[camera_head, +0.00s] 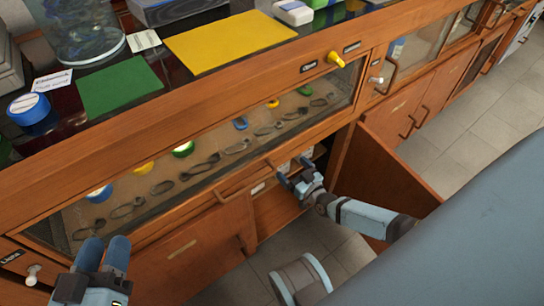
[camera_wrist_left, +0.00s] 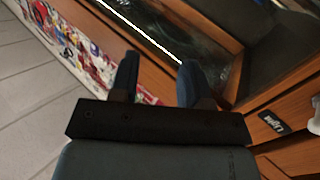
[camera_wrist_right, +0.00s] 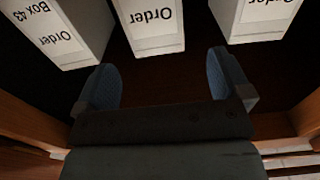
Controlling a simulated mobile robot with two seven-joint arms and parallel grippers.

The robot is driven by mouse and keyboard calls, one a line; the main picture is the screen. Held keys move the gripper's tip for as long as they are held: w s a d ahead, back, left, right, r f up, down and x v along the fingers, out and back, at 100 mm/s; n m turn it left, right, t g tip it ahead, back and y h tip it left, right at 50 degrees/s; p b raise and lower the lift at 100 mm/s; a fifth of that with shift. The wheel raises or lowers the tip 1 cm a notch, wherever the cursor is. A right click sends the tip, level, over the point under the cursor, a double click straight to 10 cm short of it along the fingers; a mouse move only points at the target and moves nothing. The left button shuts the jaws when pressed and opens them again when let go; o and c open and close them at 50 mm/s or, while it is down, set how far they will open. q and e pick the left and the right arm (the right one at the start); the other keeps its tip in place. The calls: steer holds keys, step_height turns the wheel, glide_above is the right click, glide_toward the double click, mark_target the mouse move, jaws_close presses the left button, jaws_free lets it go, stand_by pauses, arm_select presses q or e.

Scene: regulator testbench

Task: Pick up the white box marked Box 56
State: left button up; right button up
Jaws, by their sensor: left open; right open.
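Three white boxes stand in a dark cabinet compartment in the right wrist view. The left one (camera_wrist_right: 60,32) reads "Box 43" and "Order". The middle one (camera_wrist_right: 152,22) and the right one (camera_wrist_right: 262,16) show only "Order"; their numbers are out of frame, so I cannot tell which is Box 56. My right gripper (camera_wrist_right: 163,75) is open and empty, in front of the middle box and apart from it. In the head view the right gripper (camera_head: 296,173) is at the open compartment under the counter. My left gripper (camera_head: 104,246) is open and empty near the counter's left front.
An open wooden door (camera_head: 385,180) stands to the right of the compartment. Wooden compartment walls flank my right gripper. A glass display case (camera_head: 205,155) is above. The counter holds a green mat (camera_head: 120,88) and a yellow mat (camera_head: 230,42). Tiled floor (camera_head: 490,125) is clear at right.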

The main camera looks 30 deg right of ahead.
steer(key=w+b, duration=0.1)
steer(key=w, duration=0.1)
steer(key=w+b, duration=0.1)
steer(key=w, duration=0.2)
steer(key=w+b, duration=0.1)
steer(key=w, duration=0.1)
steer(key=shift+w+a+f, duration=0.15)
steer(key=shift+w+f, duration=0.05)
steer(key=shift+f, duration=0.05)
steer(key=shift+w+r+b, duration=0.15)
steer(key=shift+w+b, duration=0.2)
steer(key=shift+w, duration=0.2)
steer(key=c, duration=1.1)
arm_select(q)
steer(key=shift+w+a+f+m, duration=0.15)
steer(key=shift+w+f+m, duration=0.2)
steer(key=shift+f+m, duration=0.15)
steer(key=shift+w+a+f+m, duration=0.15)
steer(key=shift+w+f+m, duration=0.25)
steer(key=shift+f, duration=0.1)
arm_select(e)
steer(key=shift+c, duration=0.2)
steer(key=shift+r, duration=0.1)
